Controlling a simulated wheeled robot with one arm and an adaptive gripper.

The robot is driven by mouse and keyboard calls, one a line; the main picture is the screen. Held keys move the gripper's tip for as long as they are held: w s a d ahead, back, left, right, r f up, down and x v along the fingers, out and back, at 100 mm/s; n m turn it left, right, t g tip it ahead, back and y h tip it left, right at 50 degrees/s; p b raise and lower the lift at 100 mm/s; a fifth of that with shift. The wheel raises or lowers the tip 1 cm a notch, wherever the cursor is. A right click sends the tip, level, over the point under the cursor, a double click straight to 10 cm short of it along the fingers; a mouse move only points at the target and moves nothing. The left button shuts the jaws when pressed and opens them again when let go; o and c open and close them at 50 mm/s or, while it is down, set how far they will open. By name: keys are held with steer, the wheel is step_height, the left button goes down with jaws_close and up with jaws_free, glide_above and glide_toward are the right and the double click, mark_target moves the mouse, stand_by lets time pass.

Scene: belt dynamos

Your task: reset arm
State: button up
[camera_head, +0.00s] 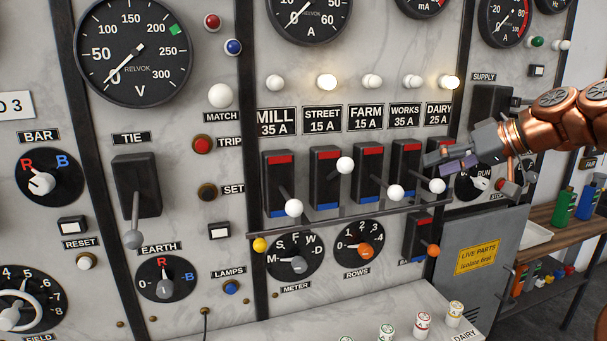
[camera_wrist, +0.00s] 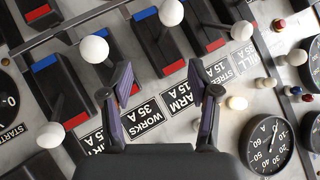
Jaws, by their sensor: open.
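My gripper (camera_head: 446,164) is in front of the right part of the switchboard, over the area under the DAIRY label. In the wrist view my gripper (camera_wrist: 168,88) has its two dark fingers spread apart with nothing held between them. Behind them are the panel and the FARM and WORKS labels. The white-knobbed MILL lever (camera_head: 293,208), FARM lever (camera_head: 395,192) and WORKS lever (camera_head: 437,186) hang lower than the STREET lever (camera_head: 345,165). The DAIRY switch is hidden by my gripper.
Lamps over STREET (camera_head: 327,82) and DAIRY (camera_head: 448,82) glow. A rail (camera_head: 350,221) runs below the switches. A grey LIVE PARTS box (camera_head: 478,259) and a shelf with bottles (camera_head: 563,204) stand at right. Several fuses stand on the ledge (camera_head: 375,312) below.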

steer(key=s+a+f+g+h, duration=0.3)
steer(key=s+a+f+g, duration=0.2)
steer(key=s+a+f, duration=1)
steer(key=s+d+f+m+g+h, duration=0.1)
steer(key=s+d+f+g+h, duration=0.1)
steer(key=s+f, duration=0.6)
steer(key=s+d+f+m+g+h, duration=0.2)
steer(key=s+f, duration=0.6)
steer(key=s, duration=0.9)
steer(key=shift+d+f+h, duration=0.15)
steer(key=shift+d+h, duration=0.55)
steer(key=shift+h, duration=0.1)
steer(key=shift+a, duration=0.1)
